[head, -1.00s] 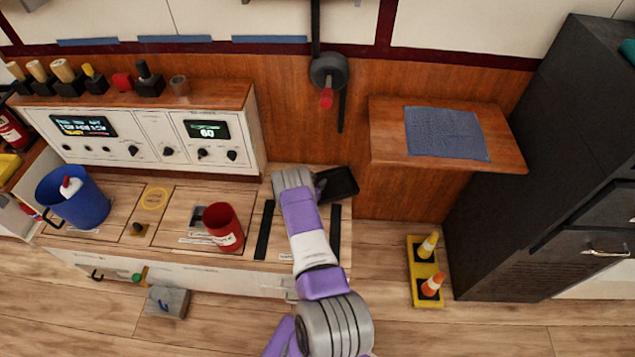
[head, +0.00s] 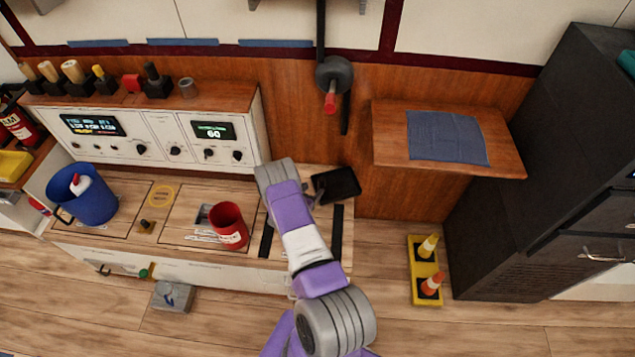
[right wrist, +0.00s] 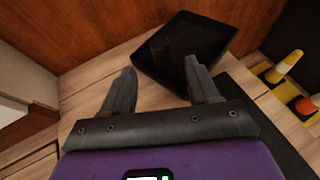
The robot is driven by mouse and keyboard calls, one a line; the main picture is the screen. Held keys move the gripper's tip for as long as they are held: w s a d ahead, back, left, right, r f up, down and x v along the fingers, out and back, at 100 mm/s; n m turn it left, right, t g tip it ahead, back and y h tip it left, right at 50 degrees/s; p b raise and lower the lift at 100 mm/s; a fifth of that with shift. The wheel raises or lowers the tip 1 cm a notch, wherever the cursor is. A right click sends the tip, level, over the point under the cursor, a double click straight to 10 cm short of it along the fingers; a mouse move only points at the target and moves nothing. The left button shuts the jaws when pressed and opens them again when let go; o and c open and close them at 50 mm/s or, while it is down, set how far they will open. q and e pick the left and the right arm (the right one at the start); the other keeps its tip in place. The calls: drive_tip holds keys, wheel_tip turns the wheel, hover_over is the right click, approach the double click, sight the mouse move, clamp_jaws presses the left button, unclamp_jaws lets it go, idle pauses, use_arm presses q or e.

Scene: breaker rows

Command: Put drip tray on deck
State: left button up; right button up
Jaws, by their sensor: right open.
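The black drip tray (head: 337,185) lies at the back right corner of the wooden deck (head: 290,262), close to the wood panel. In the right wrist view the tray (right wrist: 183,50) is a flat, dark, shallow square just beyond the fingertips. My right gripper (right wrist: 158,80) is open, with nothing between its fingers; one fingertip overlaps the tray's near edge in the picture, and I cannot tell if they touch. In the head view the right gripper (head: 312,194) is partly hidden by my arm, beside the tray's left edge. My left gripper does not show.
Two black strips (head: 336,232) lie on the deck under and beside my arm. A red cup (head: 229,226) and a blue bucket (head: 88,203) stand to the left. A wooden shelf (head: 390,150) with a blue cloth is at right. Yellow-based cones (head: 424,285) stand on the floor.

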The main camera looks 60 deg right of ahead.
drive_tip(key=v, duration=0.3)
drive_tip(key=shift+a+r+p, duration=0.15)
drive_tip(key=shift+a+p, duration=0.15)
drive_tip(key=shift+p, duration=0.05)
drive_tip(key=s+a+f+m+g+y, duration=0.1)
drive_tip(key=a, duration=0.2)
drive_tip(key=s+a+f+m+g+y, duration=0.1)
drive_tip(key=s+a+f+y, duration=0.1)
drive_tip(key=a, duration=0.1)
drive_tip(key=s+a+f+m+g+y, duration=0.1)
drive_tip(key=s+a, duration=0.1)
drive_tip(key=a, duration=0.2)
drive_tip(key=shift+s+f+y, duration=0.1)
drive_tip(key=shift+f+y, duration=0.1)
drive_tip(key=shift+y, duration=0.2)
drive_tip(key=s+a+f+m+g+y, duration=0.1)
drive_tip(key=s+a+m+g+y, duration=0.25)
drive_tip(key=a, duration=0.95)
drive_tip(key=a+r+m+t+y, duration=0.2)
drive_tip(key=a+m+y, duration=0.1)
drive_tip(key=a, duration=0.5)
drive_tip(key=w+a+r+m+t+y, duration=0.1)
drive_tip(key=a+r+m+t+y, duration=0.1)
drive_tip(key=a+m, duration=0.4)
drive_tip(key=w+a+r+m+t+y, duration=0.1)
drive_tip(key=a+r+m+t+y, duration=0.2)
drive_tip(key=a, duration=0.8)
drive_tip(key=shift+w+a+r+m+y, duration=0.15)
drive_tip(key=shift+a+r+m+y, duration=0.25)
drive_tip(key=shift+r+m+y, duration=0.55)
